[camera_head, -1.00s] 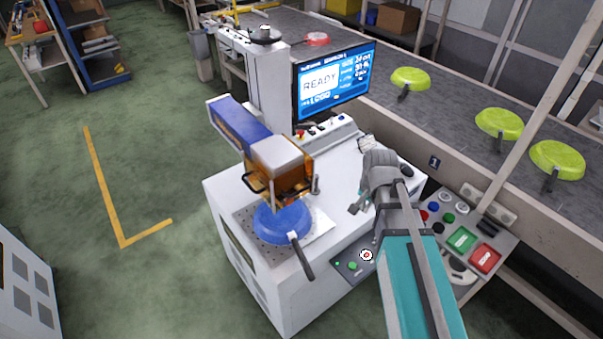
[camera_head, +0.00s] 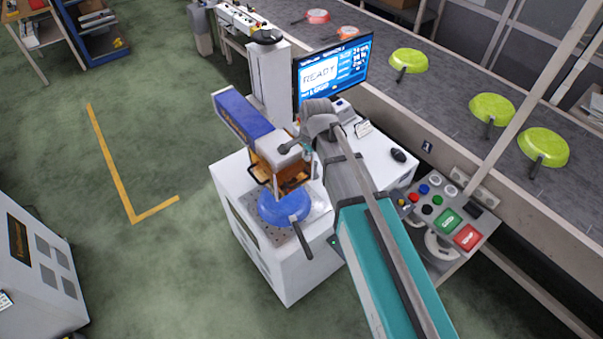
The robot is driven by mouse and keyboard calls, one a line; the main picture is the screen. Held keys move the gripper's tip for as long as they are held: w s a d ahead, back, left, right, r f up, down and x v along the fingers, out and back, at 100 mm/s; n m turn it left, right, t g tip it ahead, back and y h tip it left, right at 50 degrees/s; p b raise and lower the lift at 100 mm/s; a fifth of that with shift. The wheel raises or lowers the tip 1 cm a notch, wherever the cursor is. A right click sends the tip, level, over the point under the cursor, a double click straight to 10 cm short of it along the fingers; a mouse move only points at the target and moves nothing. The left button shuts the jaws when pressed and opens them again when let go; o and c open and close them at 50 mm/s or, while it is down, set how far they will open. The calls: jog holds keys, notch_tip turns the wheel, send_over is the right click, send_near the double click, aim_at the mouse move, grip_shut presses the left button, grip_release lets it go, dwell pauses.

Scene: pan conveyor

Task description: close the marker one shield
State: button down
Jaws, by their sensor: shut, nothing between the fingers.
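Marker one is the white laser marking machine with a purple-blue head (camera_head: 243,117) on a column. Its orange see-through shield (camera_head: 283,178), with a dark handle bar at the front, hangs under the head and above a blue pan (camera_head: 283,208). The pan lies on the machine's bed, its dark handle pointing down and right. My gripper (camera_head: 298,150) is shut and empty, at the upper right of the shield. My wrist hides part of the machine top, and I cannot tell whether the fingers touch the shield.
A screen (camera_head: 333,72) reading READY stands behind my wrist. A button panel (camera_head: 445,215) is to the right of my arm. The conveyor (camera_head: 440,105) behind carries several green and red pans. Green floor (camera_head: 110,150) at left is open.

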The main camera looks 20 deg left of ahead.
aim_at(302, 182)
jog(key=shift+f, duration=0.15)
dwell(0.3)
jog(key=f+b, duration=0.4)
jog(key=w+a+f+b, duration=0.1)
jog(key=f+b, duration=0.4)
jog(key=a+f+b, duration=0.1)
jog(key=f+b, duration=0.3)
jog(key=b, duration=0.1)
jog(key=shift+w+f, duration=0.25)
dwell(0.4)
jog(key=shift+a, duration=0.1)
notch_tip(302, 182, down, 14)
jog(key=b, duration=1.3)
jog(key=shift+s+r+b, duration=0.15)
jog(key=shift+b, duration=0.25)
jog(key=shift+r, duration=0.15)
